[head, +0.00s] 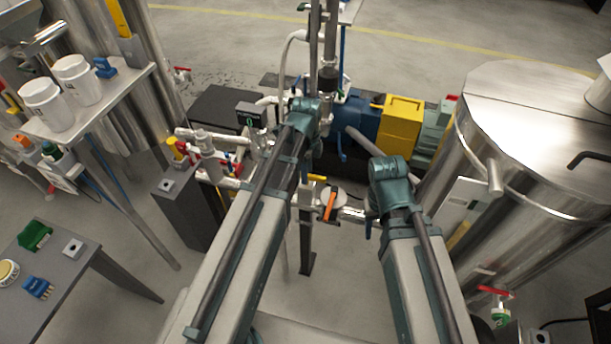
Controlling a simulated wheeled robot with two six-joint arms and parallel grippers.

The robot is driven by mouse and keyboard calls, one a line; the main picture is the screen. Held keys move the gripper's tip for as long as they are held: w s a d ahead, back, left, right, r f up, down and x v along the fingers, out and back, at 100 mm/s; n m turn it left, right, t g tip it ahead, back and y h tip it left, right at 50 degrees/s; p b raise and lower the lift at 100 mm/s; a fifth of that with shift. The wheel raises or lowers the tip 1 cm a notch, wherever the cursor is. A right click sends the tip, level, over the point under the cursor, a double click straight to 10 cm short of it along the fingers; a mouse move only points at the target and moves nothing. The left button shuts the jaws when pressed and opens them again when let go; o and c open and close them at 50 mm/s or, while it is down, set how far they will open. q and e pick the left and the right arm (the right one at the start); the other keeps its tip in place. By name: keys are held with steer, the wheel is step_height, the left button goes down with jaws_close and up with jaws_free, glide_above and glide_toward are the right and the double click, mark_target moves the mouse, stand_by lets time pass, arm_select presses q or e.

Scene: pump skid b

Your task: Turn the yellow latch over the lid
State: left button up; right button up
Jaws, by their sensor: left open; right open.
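A small yellow piece (318,177) shows between my two arms, just above an orange handle (330,206) on a round pale fitting in the pipe line. It may be the yellow latch, but it is too small to tell its shape or whether it lies over a lid. No lid can be made out clearly there. My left arm reaches up past its left side and my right arm stands to its right. Neither arm appears to touch it. No fingertips of either gripper can be made out; I see only arm links and joints.
A blue pump (355,122) with a yellow guard (403,120) lies behind. A large steel tank (530,130) fills the right. A shelf (140,82) with white tubs (78,78) and a grey table (75,295) stand at left. Vertical pipes rise near my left arm.

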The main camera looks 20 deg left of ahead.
arm_select(q)
steer(key=shift+r, duration=0.1)
step_height(320, 180, up, 9)
steer(key=p, duration=0.9)
stand_by(0.3)
stand_by(1.5)
steer(key=s+d+r+n+y+p, duration=0.1)
steer(key=s+d+r+n+p, duration=0.1)
steer(key=s+d+n, duration=0.8)
steer(key=shift+s+d+n, duration=0.25)
steer(key=shift+s+n, duration=1.85)
steer(key=shift+s, duration=0.05)
